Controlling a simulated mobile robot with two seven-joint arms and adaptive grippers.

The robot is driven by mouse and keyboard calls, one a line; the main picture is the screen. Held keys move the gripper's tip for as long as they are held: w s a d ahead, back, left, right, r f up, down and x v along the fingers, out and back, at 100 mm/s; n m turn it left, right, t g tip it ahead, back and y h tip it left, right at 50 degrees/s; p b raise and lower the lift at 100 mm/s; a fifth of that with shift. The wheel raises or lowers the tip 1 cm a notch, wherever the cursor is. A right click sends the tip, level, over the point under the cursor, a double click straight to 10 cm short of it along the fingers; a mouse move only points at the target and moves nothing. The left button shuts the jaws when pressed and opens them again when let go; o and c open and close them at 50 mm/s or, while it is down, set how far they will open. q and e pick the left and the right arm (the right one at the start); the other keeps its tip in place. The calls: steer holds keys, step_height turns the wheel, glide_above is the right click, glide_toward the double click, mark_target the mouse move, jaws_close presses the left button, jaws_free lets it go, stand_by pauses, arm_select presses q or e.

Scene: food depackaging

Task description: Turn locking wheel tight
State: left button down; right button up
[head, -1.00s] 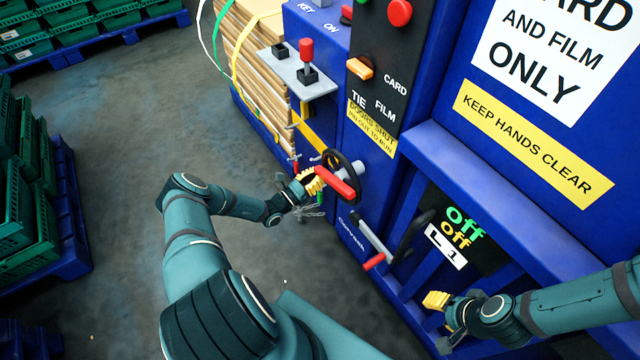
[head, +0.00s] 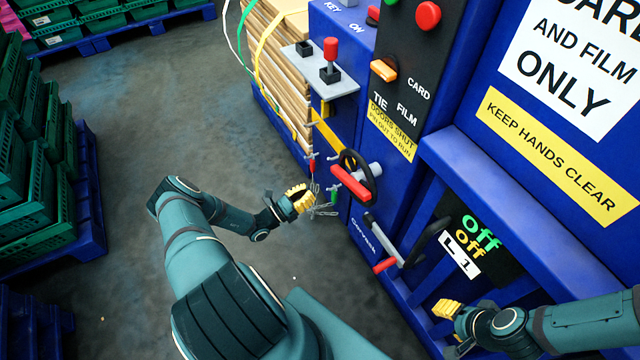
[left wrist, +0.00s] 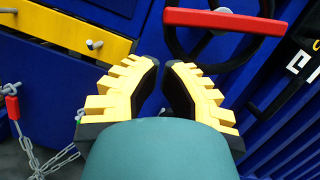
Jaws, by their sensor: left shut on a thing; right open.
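The locking wheel (head: 375,172) is a black ring with a red bar handle (head: 350,184), on a grey shaft at the blue machine's side. In the left wrist view the wheel (left wrist: 238,25) and its red handle (left wrist: 225,20) are just beyond my fingertips. My left gripper (head: 303,197) is left of and a little below the wheel, apart from it in the head view. Its yellow fingers (left wrist: 163,65) are nearly together; I see nothing between them. My right gripper (head: 447,312) is open at the lower right, away from the wheel.
A grey crank with a red grip (head: 385,265) sits below the wheel. A chain (head: 325,210) hangs behind my left gripper. A grey shelf (head: 318,82) with a red-topped lever juts out above. Green crates (head: 30,180) stand at the left; the floor between is clear.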

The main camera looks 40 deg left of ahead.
arm_select(q)
steer(key=s+d+r+m+g+h+p, duration=0.2)
steer(key=s+d+m+g, duration=0.25)
steer(key=m+g, duration=0.5)
steer(key=s+d+r+m+g+h+p, duration=0.1)
steer(key=s+d+r+m+g+p, duration=0.25)
steer(key=m+g, duration=0.55)
steer(key=w+a+r+m+t+y+p, duration=0.2)
steer(key=a+r+m+t+y, duration=0.25)
steer(key=m, duration=0.55)
steer(key=w+d+r+m+t+p, duration=0.1)
steer(key=w+d+r+m, duration=0.1)
steer(key=d+r+m, duration=0.45)
steer(key=w+d+r+m+t+p, duration=0.1)
steer(key=w+r+m, duration=0.15)
steer(key=r, duration=0.65)
steer(key=b, duration=0.6)
glide_toward(372, 192)
steer(key=w, duration=0.3)
steer(key=d+f+b, duration=0.1)
steer(key=w+f+h+b, duration=0.1)
steer(key=shift+d+f+m, duration=0.25)
steer(key=shift+d+f, duration=0.1)
steer(key=shift+s+d+f+b, duration=0.15)
steer(key=shift+d+f+b, duration=0.15)
steer(key=shift+f+b, duration=0.5)
